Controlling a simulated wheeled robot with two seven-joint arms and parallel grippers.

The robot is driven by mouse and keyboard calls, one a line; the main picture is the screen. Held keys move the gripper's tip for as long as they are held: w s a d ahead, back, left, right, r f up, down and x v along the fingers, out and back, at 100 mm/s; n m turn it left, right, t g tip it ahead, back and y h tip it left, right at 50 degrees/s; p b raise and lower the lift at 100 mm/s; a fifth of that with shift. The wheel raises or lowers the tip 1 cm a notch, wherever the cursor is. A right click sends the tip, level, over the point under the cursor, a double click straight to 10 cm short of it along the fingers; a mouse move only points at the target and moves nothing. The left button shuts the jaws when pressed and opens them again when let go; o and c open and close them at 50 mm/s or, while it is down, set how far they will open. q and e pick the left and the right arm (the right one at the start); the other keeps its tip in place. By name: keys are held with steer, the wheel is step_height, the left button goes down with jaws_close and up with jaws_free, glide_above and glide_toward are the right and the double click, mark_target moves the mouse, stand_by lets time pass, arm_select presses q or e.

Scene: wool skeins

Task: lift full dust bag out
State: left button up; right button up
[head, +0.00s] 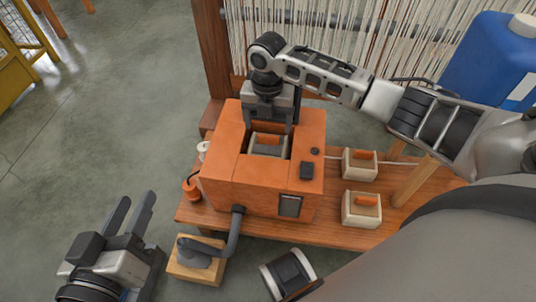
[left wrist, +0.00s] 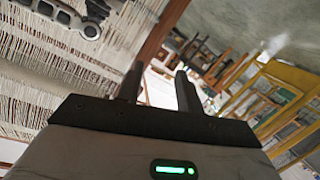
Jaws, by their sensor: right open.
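An orange machine (head: 222,168) stands on a low wooden table, its top compartment open. In that opening sits a dust bag with a grey body and an orange tab (head: 266,140). My right gripper (head: 268,122) points down at the rear of the opening, its fingers apart on either side, above or just behind the tab; its exact height is hard to tell. My left gripper (head: 137,197) is open and empty at the lower left, away from the machine. Its parted fingers also show in the left wrist view (left wrist: 160,82).
Two cream boxes with orange tabs (head: 360,164) (head: 361,209) sit on the table (head: 332,233) right of the machine. A grey hose (head: 234,235) runs to a wooden block (head: 196,270) in front. A loom with pale threads and a blue canister (head: 487,60) stand behind.

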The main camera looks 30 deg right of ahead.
mark_target(268, 135)
steer(key=f+b, duration=0.1)
steer(key=f, duration=0.1)
steer(key=f+b, duration=0.2)
steer(key=f, duration=0.1)
steer(key=shift+w+d+f, duration=0.15)
steer(key=shift+w+f, duration=0.05)
steer(key=shift+f, duration=0.45)
arm_select(q)
steer(key=shift+w+d+r+n+t+h, duration=0.1)
steer(key=shift+d+r+n+t+h, duration=0.1)
steer(key=shift+r+t+h, duration=0.15)
steer(key=shift+w+d+r+n+t+h, duration=0.15)
steer(key=shift+r+n+t+h, duration=0.1)
steer(key=shift+r+h, duration=0.15)
arm_select(e)
steer(key=shift+r, duration=0.1)
steer(key=c, duration=1.4)
